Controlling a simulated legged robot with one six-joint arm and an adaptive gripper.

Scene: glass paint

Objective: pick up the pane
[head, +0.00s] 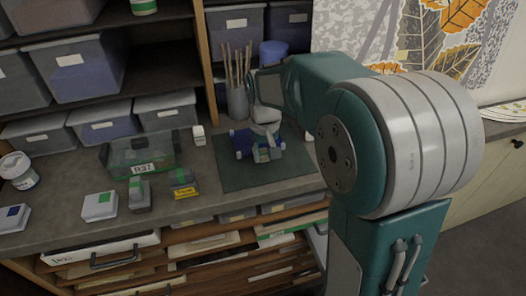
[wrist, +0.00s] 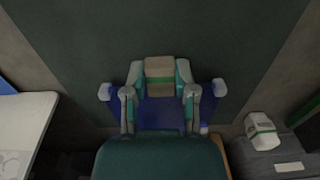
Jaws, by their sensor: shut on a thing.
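The pane (head: 240,142) is a dark blue piece with pale corner pieces, over the dark green mat on the bench. In the wrist view the blue pane (wrist: 160,113) shows between and below my fingers, with blue-and-white ends on both sides. My gripper (head: 266,133) reaches down onto it from above. In the wrist view my gripper (wrist: 160,88) is shut, its fingers on either side of a beige block with a green band (wrist: 160,68), which appears to be part of the pane. I cannot tell whether the pane touches the mat (head: 240,177).
A green translucent case (head: 115,158) and small banded blocks (head: 140,197) stand left of the mat. A pot of brushes (head: 237,103) and a blue tub (head: 273,54) stand behind. Shelves of grey bins (head: 75,70) rise at the left. Open drawers (head: 210,245) lie below the bench.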

